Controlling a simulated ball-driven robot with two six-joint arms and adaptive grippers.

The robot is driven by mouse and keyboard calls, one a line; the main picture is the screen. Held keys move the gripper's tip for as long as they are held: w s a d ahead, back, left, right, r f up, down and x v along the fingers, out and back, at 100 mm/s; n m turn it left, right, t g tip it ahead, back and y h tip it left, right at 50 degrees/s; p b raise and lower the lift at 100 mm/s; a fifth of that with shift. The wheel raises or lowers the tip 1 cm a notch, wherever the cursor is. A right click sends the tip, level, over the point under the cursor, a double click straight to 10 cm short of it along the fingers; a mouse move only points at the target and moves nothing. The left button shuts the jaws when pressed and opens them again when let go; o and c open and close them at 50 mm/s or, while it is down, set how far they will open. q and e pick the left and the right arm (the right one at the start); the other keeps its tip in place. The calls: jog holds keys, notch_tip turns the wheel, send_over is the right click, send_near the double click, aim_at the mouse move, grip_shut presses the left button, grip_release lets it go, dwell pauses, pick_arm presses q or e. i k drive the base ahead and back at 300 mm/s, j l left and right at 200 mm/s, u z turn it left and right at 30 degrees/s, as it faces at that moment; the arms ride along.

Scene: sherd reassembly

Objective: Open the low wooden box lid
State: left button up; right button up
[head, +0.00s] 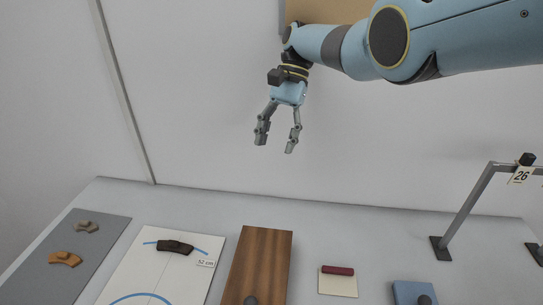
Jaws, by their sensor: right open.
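The low wooden box (262,264) lies on the table at the lower middle of the head view, and its brown striped lid is down. A dark round knob (251,299) shows on the lid at the bottom edge of the picture, where the near end of the box is cut off. My right gripper (275,147) hangs high above the far side of the table, in front of the pale wall. Its fingers point down, open and empty, well apart from the box. My left gripper is not in view.
A grey mat (92,238) with sherds lies at the left, next to a white board (146,272) with a dark sherd (175,247). Right of the box are a cream pad (338,286) with a dark red bar, a blue block (409,292) and a grey metal stand (466,212) labelled 26.

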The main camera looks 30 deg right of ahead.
aim_at(259, 274)
jog(key=k+j, duration=0.3)
jog(key=k, duration=0.15)
jog(key=k+j, duration=0.3)
jog(key=k, duration=0.15)
